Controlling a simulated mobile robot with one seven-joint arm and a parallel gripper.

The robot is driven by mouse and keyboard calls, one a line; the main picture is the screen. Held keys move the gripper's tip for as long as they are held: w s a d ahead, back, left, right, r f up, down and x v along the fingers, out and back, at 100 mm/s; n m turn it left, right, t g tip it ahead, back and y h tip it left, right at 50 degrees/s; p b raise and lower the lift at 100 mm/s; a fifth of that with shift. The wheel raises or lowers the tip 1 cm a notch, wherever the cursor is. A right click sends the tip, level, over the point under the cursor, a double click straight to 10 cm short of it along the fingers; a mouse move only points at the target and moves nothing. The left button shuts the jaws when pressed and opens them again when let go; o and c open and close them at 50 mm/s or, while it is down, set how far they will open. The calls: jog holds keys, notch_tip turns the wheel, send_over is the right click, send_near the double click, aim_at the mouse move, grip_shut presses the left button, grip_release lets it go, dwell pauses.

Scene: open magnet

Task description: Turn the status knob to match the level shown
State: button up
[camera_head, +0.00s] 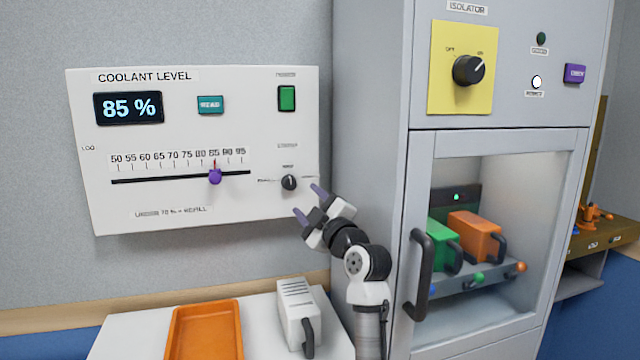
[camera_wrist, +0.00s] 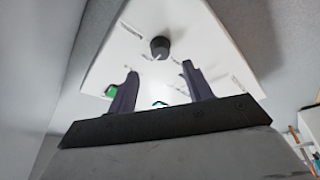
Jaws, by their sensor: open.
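The coolant level panel (camera_head: 190,215) hangs on the wall, and its display (camera_head: 128,108) reads 85 %. The purple slider (camera_head: 215,176) on the scale sits at about the 85 mark. The small black status knob (camera_head: 289,182) is at the panel's lower right. It also shows in the wrist view (camera_wrist: 160,47), ahead of and between the fingers, not touched. Its pointer looks turned upward; the small labels around it are too blurred to read. My gripper (camera_head: 310,201) is open and empty, just below and right of the knob. Its two fingers show in the wrist view (camera_wrist: 160,92).
The grey cabinet (camera_head: 372,110) stands close to the right of my arm, with its black door handle (camera_head: 420,275) sticking out. Below are an orange tray (camera_head: 206,330) and a white block with a handle (camera_head: 297,312) on a white table. A green switch (camera_head: 287,98) is above the knob.

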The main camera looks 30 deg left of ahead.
aim_at(291, 186)
jog(key=p+x, duration=0.2)
jog(key=x, duration=0.4)
jog(key=shift+s+r+p, duration=0.1)
jog(key=shift+r+p, duration=0.05)
jog(key=shift+p, duration=0.25)
jog(key=shift+x, duration=0.75)
jog(key=shift+c, duration=0.4)
jog(key=c, duration=0.9)
jog(key=shift+f, duration=0.2)
